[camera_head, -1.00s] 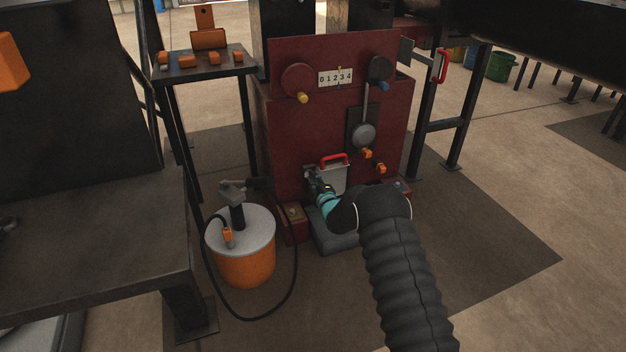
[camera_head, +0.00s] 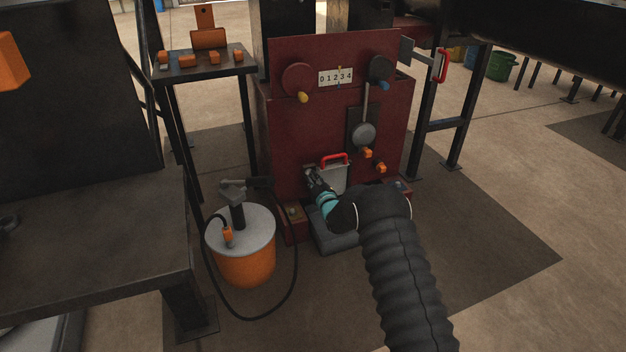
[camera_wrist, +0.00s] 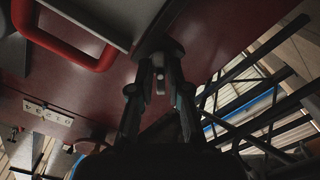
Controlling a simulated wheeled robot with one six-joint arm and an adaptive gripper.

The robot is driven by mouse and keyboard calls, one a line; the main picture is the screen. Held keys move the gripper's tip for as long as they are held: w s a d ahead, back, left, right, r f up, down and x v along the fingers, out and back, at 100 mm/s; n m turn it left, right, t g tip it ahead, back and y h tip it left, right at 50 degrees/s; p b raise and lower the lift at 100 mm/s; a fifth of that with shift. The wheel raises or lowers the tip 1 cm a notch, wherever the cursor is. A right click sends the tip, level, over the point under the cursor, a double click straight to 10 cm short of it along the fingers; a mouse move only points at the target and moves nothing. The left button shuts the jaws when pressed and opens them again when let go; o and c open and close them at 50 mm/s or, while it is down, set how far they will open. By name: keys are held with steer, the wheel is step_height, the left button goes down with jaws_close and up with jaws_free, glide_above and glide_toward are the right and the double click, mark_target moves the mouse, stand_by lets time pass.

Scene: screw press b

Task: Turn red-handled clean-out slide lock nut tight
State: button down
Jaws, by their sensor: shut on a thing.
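The clean-out slide is a grey plate (camera_head: 333,181) low on the red press front, with a red handle (camera_head: 334,159) on top. In the wrist view, the red handle (camera_wrist: 68,45) and part of the grey plate (camera_wrist: 110,18) show at the upper left. My gripper (camera_head: 312,174) is at the left edge of the slide. In the wrist view, my gripper (camera_wrist: 160,68) is shut on the lock nut, with a finger on each side. The nut is dark and mostly hidden by the fingers, so its tightness cannot be told.
The red press front (camera_head: 290,135) has knobs, a counter and a lever above the slide. An orange drum (camera_head: 246,262) with a black hose stands to the left. A grey tray (camera_head: 330,240) sits below the slide. Open floor lies to the right.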

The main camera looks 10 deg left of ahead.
stand_by(0.3)
steer(key=c, duration=1.2)
jaws_free()
steer(key=shift+c, duration=0.2)
steer(key=v, duration=1.2)
